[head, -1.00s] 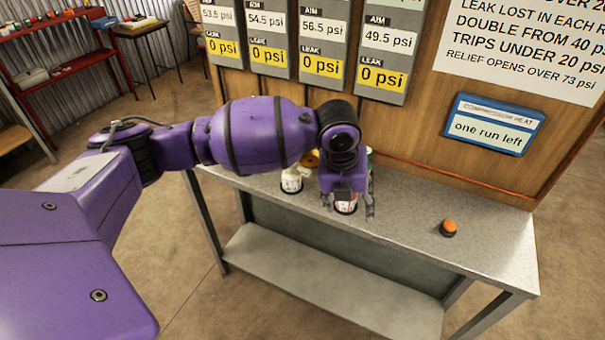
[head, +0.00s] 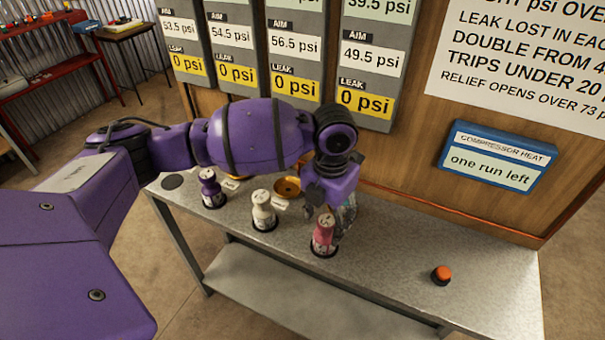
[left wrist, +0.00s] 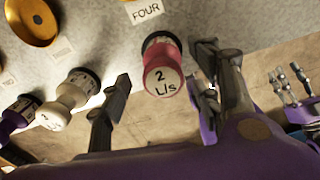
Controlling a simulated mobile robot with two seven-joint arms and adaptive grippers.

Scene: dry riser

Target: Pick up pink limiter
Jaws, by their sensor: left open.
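The pink limiter (head: 323,238) stands upright on the grey bench near its front edge. In the left wrist view the pink limiter (left wrist: 162,72) shows a white top marked "2 L/s". My left gripper (head: 331,212) is open just behind and above it in the head view. In the left wrist view the fingers of my left gripper (left wrist: 160,84) are spread, one on each side of the limiter, with a visible gap on both sides. My right gripper (left wrist: 290,84) shows small at the right edge of the left wrist view; its jaw state is unclear.
A white limiter (head: 263,212) and a purple limiter (head: 211,188) stand left of the pink one. An orange dish (head: 287,187) lies behind the white one. An orange button (head: 441,274) sits to the right, with clear bench (head: 385,245) between.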

